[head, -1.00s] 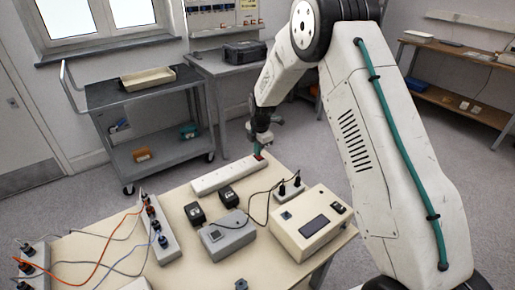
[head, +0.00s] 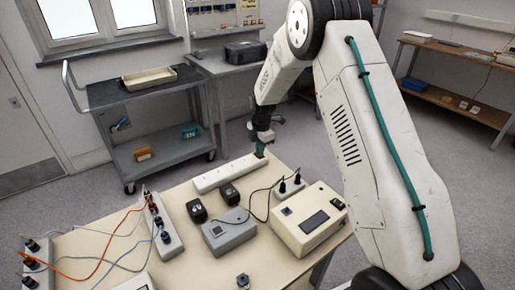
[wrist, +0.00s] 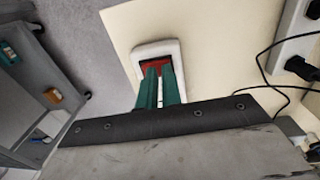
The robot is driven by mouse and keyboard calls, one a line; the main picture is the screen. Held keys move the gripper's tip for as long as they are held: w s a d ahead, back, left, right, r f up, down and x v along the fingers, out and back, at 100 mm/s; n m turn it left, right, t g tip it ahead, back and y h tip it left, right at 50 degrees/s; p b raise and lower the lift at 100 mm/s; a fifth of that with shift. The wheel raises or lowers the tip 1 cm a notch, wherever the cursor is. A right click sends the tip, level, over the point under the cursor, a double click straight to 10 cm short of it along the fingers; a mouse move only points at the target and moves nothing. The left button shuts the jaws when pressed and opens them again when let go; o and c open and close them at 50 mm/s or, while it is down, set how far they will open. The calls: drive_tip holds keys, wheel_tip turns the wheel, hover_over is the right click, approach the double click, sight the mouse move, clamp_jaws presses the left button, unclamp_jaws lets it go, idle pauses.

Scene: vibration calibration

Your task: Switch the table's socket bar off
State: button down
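The white socket bar (head: 222,176) lies along the far edge of the cream table (head: 110,256). Its far end has a red switch in a dark recess; in the wrist view, the red switch (wrist: 154,63) shows just beyond my fingertips. The bar's end (wrist: 171,48) is at the table corner. My gripper (head: 260,154) points down over that end. In the wrist view, its green fingers (wrist: 161,72) are close together with only a thin gap, holding nothing. They cover part of the switch, and I cannot tell whether they touch it. No light on the switch can be made out.
Two black adapters (head: 197,210), a grey box (head: 229,231), a cream instrument (head: 309,219) and a short bar with black plugs (head: 289,187) stand nearby. Another bar with cables (head: 164,226) is at left. A grey cart (head: 150,93) stands behind.

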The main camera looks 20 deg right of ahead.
drive_tip(key=shift+s+f, duration=0.2)
drive_tip(key=shift+s, duration=0.05)
wheel_tip(320, 180, up, 14)
drive_tip(key=shift+s+r, duration=0.15)
drive_tip(key=shift+s, duration=0.1)
idle(0.3)
drive_tip(key=shift+d, duration=0.15)
drive_tip(key=shift+w+r+t, duration=0.1)
drive_tip(key=shift+w+t, duration=0.15)
drive_tip(key=shift+t, duration=0.15)
drive_tip(key=f, duration=0.4)
drive_tip(key=w+f, duration=0.1)
drive_tip(key=f, duration=0.9)
drive_tip(key=shift+w+a, duration=0.2)
drive_tip(key=shift+w, duration=0.15)
drive_tip(key=shift+d, duration=0.15)
